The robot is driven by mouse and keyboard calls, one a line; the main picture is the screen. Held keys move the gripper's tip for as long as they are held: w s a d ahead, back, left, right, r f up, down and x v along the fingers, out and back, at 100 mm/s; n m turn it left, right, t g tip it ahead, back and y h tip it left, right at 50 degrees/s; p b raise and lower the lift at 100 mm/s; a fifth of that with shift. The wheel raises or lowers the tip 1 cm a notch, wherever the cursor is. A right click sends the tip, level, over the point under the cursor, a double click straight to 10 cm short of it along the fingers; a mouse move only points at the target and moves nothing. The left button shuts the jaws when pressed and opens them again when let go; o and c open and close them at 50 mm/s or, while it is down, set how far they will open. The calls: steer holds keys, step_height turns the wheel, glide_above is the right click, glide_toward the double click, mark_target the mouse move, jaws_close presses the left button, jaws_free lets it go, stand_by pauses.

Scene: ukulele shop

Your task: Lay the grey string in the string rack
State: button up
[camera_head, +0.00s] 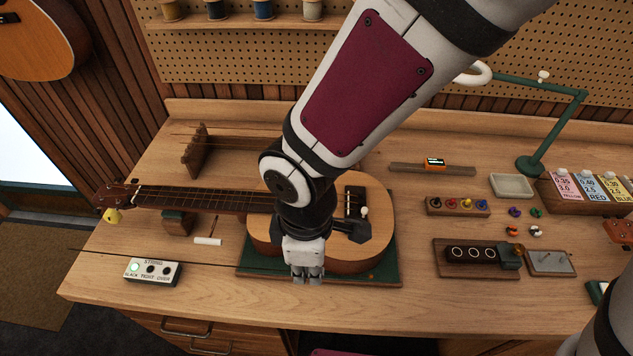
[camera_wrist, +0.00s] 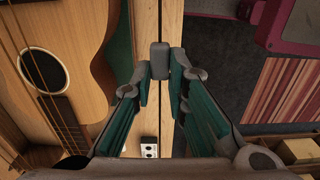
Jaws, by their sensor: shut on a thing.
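My gripper (camera_head: 307,279) is over the front edge of the ukulele's green mat, below the ukulele body (camera_head: 375,235). In the wrist view my gripper (camera_wrist: 159,72) has its fingertips closed on a small grey piece (camera_wrist: 159,60). The string rack (camera_head: 195,150) appears to be the notched wooden stand at the back left. Thin strings run right from it, and my arm hides their far end.
The ukulele neck (camera_head: 200,198) lies between my gripper and the notched stand, resting on a block (camera_head: 177,222). A string indicator box (camera_head: 152,271) stands front left with its left lamp lit green. Peg trays and a green lamp (camera_head: 530,165) are at right. The front strip of bench is mostly clear.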

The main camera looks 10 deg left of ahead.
steer(key=shift+s+r+p, duration=0.25)
steer(key=shift+r+p, duration=0.05)
steer(key=shift+r, duration=0.15)
steer(key=shift+r+p, duration=1.5)
steer(key=shift+r, duration=0.5)
steer(key=shift+w, duration=0.1)
